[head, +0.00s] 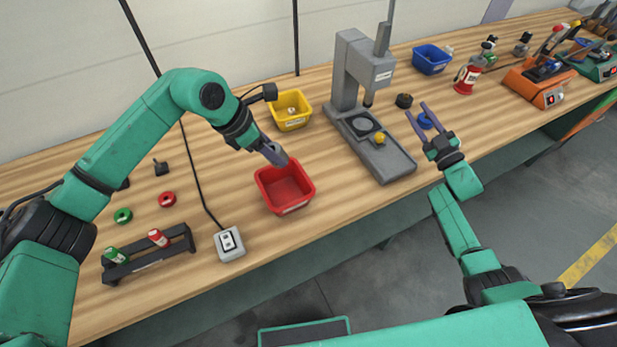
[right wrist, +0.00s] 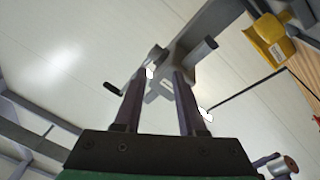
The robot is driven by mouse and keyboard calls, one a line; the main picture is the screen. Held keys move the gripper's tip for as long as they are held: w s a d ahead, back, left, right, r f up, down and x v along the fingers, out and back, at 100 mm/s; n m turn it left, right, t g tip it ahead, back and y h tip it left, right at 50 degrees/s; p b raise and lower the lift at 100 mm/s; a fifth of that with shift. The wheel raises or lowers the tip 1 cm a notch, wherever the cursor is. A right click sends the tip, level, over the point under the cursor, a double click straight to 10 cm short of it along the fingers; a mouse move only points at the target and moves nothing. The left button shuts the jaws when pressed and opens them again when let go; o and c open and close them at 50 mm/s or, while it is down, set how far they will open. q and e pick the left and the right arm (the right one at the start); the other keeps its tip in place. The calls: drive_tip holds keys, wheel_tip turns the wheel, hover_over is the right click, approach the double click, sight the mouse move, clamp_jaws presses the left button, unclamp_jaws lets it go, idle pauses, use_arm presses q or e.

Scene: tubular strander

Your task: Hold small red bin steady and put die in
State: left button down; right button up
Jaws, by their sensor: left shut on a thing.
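The small red bin (head: 285,188) stands on the bench, open side up, and looks empty. My left gripper (head: 275,154) is shut on its back rim. My right gripper (head: 424,114) is open over the right part of the bench, right of the grey press. It also shows in the right wrist view (right wrist: 164,76), with nothing between its fingers.
The grey press (head: 362,75) with a yellow knob stands between the red bin and my right gripper. A yellow bin (head: 290,110) stands behind the red one, a blue bin (head: 432,58) farther right. A switch box (head: 230,244) with cable and a black rack (head: 150,258) are left.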

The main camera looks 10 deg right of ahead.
drive_tip(key=s+a+r+n+g+y, duration=0.1)
drive_tip(key=a+r+n+g+y, duration=0.4)
drive_tip(key=a+n+y, duration=0.45)
drive_tip(key=s+a+r+n+g+y, duration=0.2)
drive_tip(key=a+r+n+g+y, duration=0.35)
drive_tip(key=a, duration=0.75)
drive_tip(key=s+a+f+n+g+h, duration=0.2)
drive_tip(key=s+a+n+g+h, duration=0.4)
drive_tip(key=s+a+n+g, duration=1.1)
drive_tip(key=n+t+h, duration=0.9)
drive_tip(key=n+h, duration=0.5)
drive_tip(key=n, duration=0.2)
approach(306, 206)
drive_tip(key=f, duration=0.4)
drive_tip(key=w+f, duration=0.1)
drive_tip(key=f, duration=0.2)
drive_tip(key=shift+a+f, duration=0.1)
clamp_jaws()
